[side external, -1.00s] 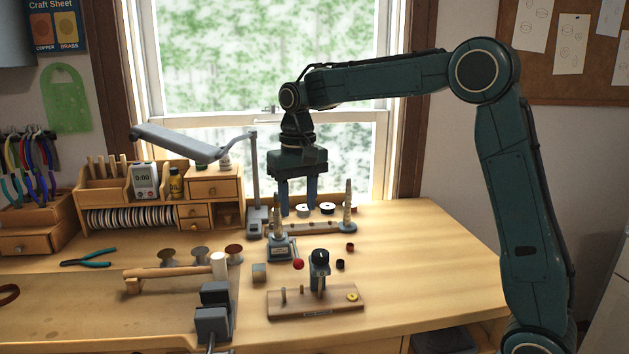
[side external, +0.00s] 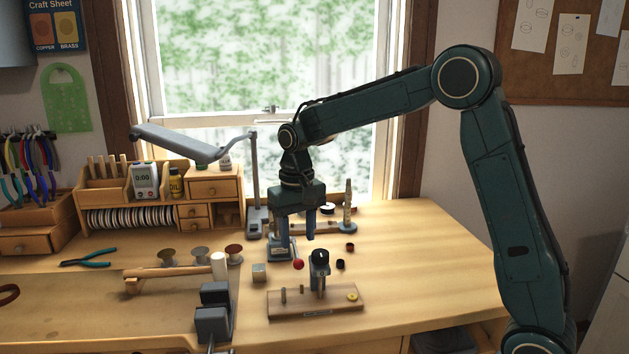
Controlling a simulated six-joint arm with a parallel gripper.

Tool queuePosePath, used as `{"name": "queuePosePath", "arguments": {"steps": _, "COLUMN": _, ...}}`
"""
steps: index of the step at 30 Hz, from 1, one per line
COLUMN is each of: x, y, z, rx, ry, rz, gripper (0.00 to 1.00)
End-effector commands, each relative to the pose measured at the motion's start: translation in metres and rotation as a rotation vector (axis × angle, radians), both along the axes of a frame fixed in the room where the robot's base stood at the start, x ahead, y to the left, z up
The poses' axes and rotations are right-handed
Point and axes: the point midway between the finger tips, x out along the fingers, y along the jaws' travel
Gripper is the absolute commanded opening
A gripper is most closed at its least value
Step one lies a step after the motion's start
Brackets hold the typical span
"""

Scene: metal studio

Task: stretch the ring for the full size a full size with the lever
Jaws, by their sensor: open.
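A ring stretcher (side external: 281,250) with a blue-grey base stands on the bench. Its lever ends in a red ball (side external: 298,264) at the front right. My gripper (side external: 297,236) is open, pointing down over the stretcher, its fingers level with the upper part. The stretcher's stepped cone is hidden behind my gripper, and I cannot tell whether a ring is on it or whether the fingers touch it. A yellow ring-like piece (side external: 352,297) lies on a wooden board (side external: 330,309) in front.
A tapered mandrel (side external: 348,205) stands behind right. The bench at right is mostly clear.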

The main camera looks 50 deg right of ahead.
Motion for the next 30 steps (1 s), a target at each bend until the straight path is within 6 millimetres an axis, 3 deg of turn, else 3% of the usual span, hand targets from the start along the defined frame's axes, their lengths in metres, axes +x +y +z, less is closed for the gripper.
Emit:
{"name": "queuePosePath", "arguments": {"steps": 6, "x": -0.001, "y": 0.000, "z": -0.034, "rx": 0.001, "ry": 0.004, "rz": 0.000, "gripper": 0.44}}
{"name": "queuePosePath", "arguments": {"steps": 12, "x": 0.000, "y": 0.000, "z": -0.056, "rx": 0.000, "ry": 0.002, "rz": 0.000, "gripper": 0.44}}
{"name": "queuePosePath", "arguments": {"steps": 26, "x": 0.000, "y": 0.000, "z": -0.066, "rx": 0.000, "ry": 0.000, "rz": 0.000, "gripper": 0.44}}
{"name": "queuePosePath", "arguments": {"steps": 27, "x": 0.000, "y": 0.000, "z": -0.066, "rx": 0.000, "ry": 0.000, "rz": 0.000, "gripper": 0.42}}
{"name": "queuePosePath", "arguments": {"steps": 30, "x": 0.000, "y": 0.000, "z": -0.066, "rx": 0.000, "ry": 0.000, "rz": 0.000, "gripper": 0.22}}
